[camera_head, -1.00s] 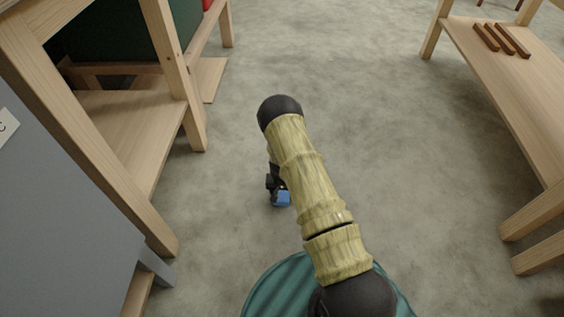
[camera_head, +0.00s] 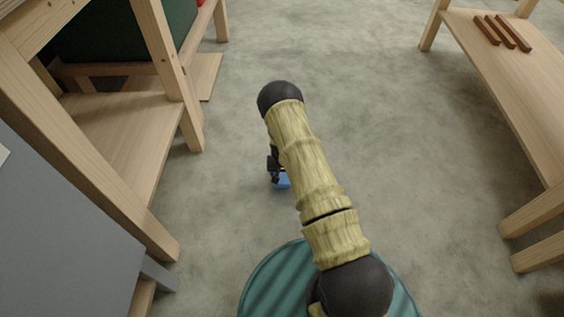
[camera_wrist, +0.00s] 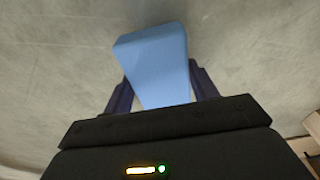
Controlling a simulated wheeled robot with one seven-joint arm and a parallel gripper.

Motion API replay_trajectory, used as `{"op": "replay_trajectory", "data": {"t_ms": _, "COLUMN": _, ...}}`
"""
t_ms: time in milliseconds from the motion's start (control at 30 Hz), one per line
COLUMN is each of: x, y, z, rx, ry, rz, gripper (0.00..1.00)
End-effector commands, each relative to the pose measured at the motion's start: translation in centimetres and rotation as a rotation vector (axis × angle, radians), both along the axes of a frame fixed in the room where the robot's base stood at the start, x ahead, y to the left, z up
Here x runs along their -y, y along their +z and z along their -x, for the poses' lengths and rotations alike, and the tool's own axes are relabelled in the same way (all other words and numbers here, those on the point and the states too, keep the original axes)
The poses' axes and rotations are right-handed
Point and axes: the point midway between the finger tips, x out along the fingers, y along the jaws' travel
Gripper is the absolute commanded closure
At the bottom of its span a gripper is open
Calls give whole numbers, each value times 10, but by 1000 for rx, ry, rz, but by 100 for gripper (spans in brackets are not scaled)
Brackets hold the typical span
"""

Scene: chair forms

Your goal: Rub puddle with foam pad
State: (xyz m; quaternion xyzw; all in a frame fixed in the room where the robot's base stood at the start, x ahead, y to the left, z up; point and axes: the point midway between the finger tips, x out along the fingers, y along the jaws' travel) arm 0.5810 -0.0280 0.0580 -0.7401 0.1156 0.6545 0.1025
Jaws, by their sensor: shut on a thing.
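The foam pad (camera_wrist: 152,62) is a light blue block. In the wrist view my gripper (camera_wrist: 160,88) is shut on it, with one dark finger on each side. In the head view the blue pad (camera_head: 283,181) shows beside my arm, low over the grey floor and partly hidden by the gripper (camera_head: 275,172). I cannot tell whether the pad touches the floor. No puddle can be made out in either view; my arm hides part of the floor.
A wooden frame with shelves (camera_head: 125,125) and a grey panel (camera_head: 60,220) stand at the left. A wooden bench (camera_head: 510,85) with several brown sticks (camera_head: 502,32) stands at the right. The mottled grey floor between them is open.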

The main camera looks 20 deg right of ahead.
Motion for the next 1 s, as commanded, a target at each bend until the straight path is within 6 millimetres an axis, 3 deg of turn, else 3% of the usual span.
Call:
{"op": "replay_trajectory", "data": {"t_ms": 500, "x": 0, "y": 49, "z": 1, "rx": -2, "ry": -1, "rz": -1, "gripper": 63}}
{"op": "replay_trajectory", "data": {"t_ms": 1000, "x": 0, "y": 55, "z": 1, "rx": -2, "ry": 0, "rz": -1, "gripper": 63}}
